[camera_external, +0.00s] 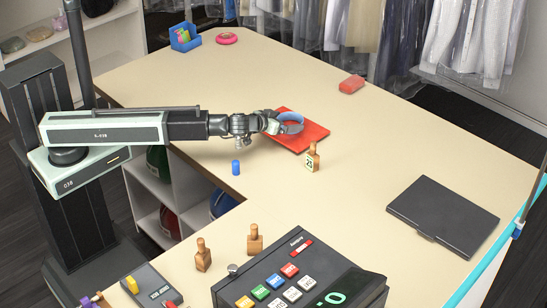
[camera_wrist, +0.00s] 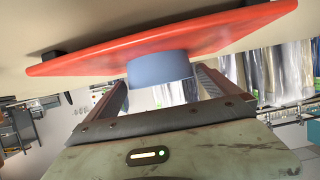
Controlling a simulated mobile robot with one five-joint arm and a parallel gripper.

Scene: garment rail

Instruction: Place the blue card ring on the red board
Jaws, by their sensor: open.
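The blue card ring (camera_external: 291,118) is at the left part of the red board (camera_external: 312,135). In the wrist view the picture looks inverted: the blue ring (camera_wrist: 160,70) meets the red board (camera_wrist: 90,60) and appears to rest on it. My gripper (camera_external: 283,122) reaches in low from the left, at the ring. In the wrist view, its two fingers (camera_wrist: 163,88) are apart, one on either side of the ring. Whether either finger touches the ring cannot be told. Part of the board is hidden behind the gripper and ring.
A wooden stamp (camera_external: 312,158) stands close to the board's front edge, and a small blue cylinder (camera_external: 236,167) stands left of it. A black laptop-like slab (camera_external: 443,215) lies at right. A till (camera_external: 298,275) is in front. The counter behind the board is mostly clear.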

